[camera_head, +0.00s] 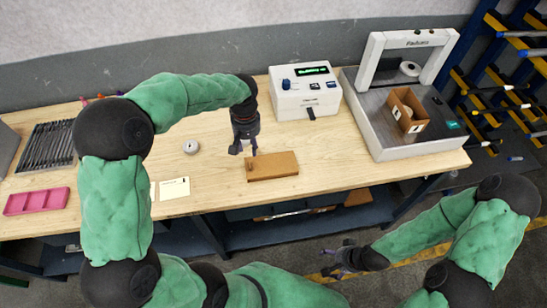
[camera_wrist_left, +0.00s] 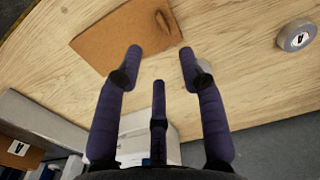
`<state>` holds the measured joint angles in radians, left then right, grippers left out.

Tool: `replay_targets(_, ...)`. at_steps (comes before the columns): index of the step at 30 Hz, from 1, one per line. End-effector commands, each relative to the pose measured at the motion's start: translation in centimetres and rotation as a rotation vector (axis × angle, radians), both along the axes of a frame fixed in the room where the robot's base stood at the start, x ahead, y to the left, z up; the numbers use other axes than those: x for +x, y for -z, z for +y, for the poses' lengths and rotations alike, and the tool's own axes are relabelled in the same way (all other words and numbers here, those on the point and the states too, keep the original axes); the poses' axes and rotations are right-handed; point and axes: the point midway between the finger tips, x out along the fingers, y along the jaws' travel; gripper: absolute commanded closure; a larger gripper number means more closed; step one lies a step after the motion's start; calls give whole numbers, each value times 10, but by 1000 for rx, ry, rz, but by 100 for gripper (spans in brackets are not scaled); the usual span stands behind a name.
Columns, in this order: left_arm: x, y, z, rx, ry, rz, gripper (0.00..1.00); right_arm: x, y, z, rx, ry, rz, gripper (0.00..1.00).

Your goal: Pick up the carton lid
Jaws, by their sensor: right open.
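The carton lid (camera_head: 272,167) is a flat brown piece lying on the wooden workbench near its front middle. It also shows in the left wrist view (camera_wrist_left: 112,38) beyond the fingertips, with a darker mark on one end. My left gripper (camera_head: 243,149) points down just behind the lid's left end. In the left wrist view its purple fingers (camera_wrist_left: 161,62) are spread apart with nothing between them. I cannot tell the exact height of the fingers above the bench. My right gripper (camera_head: 338,264) is open and empty, in front of the bench and away from the lid.
An open brown carton (camera_head: 407,112) stands on the grey machine (camera_head: 385,143) at the right. A white device (camera_head: 305,95) stands behind the lid. A grey roll (camera_head: 190,147), a pale card (camera_head: 174,188) and a pink tray (camera_head: 36,201) lie to the left.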

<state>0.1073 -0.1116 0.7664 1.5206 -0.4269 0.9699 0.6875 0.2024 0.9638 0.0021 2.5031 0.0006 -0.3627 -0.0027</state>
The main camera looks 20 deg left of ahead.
Motion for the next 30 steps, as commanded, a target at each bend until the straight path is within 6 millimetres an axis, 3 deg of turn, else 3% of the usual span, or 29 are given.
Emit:
replay_targets(6,-1,35,0,0,-1,4,60,-1,6,0,0,-1,2,19)
replay_targets(16,-1,54,0,-1,0,2,60,0,8,0,0,0,1,19)
replay_targets(25,-1,94,1,-2,0,3,60,0,15,0,0,0,1,19)
replay_targets(30,0,98,1,-1,1,0,60,0,15,0,0,0,1,19)
